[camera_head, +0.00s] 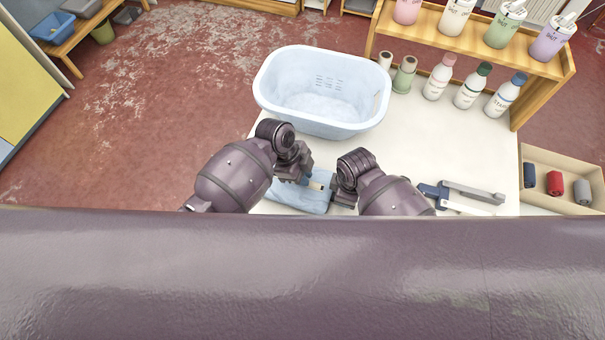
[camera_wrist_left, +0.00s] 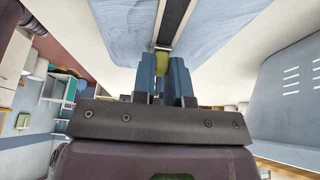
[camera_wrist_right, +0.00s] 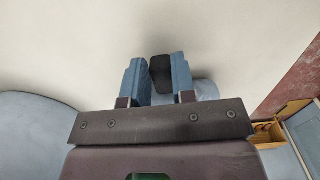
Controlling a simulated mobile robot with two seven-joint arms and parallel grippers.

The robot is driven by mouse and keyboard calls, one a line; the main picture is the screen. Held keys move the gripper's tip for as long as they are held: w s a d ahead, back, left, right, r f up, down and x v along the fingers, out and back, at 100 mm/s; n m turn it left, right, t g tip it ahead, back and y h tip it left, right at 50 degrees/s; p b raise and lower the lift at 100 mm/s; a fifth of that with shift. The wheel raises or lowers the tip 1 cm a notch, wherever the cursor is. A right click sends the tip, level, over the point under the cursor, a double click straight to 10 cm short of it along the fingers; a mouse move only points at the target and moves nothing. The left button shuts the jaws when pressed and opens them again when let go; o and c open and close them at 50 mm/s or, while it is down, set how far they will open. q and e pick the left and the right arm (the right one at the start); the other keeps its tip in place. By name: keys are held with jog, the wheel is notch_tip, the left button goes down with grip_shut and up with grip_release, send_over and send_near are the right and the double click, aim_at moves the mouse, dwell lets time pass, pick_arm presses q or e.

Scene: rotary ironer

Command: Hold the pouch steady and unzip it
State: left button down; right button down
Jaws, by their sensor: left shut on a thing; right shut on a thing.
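The light blue pouch (camera_head: 298,197) lies on the white table in front of the basket, partly hidden by my arms. In the left wrist view the pouch (camera_wrist_left: 215,25) has a dark zipper strip (camera_wrist_left: 172,20) along it. My left gripper (camera_head: 306,181) is over the pouch, its blue fingers shut on a yellow zipper pull (camera_wrist_left: 161,62) at the strip. My right gripper (camera_head: 344,197) is at the pouch's right end. In the right wrist view its fingers are shut on a small dark tab (camera_wrist_right: 160,74); how the tab joins the pouch is not clear.
A pale blue basket (camera_head: 322,90) stands just behind the pouch. Several bottles (camera_head: 438,77) stand at the back right below a wooden shelf (camera_head: 470,42). A grey and blue clamp-like tool (camera_head: 460,197) lies to the right of my right arm. A box (camera_head: 565,180) holds rolled cloths.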

aim_at(323, 189)
pick_arm(q)
jog(key=d, duration=0.2)
jog(key=s+d, duration=0.1)
jog(key=d, duration=0.1)
jog(key=shift+s+d, duration=0.1)
jog(key=shift+s, duration=0.1)
jog(key=c, duration=1.1)
grip_release()
jog(key=shift+w+a+r, duration=0.1)
jog(key=shift+a+r, duration=0.15)
jog(key=shift+r, duration=0.25)
jog(key=v, duration=1.1)
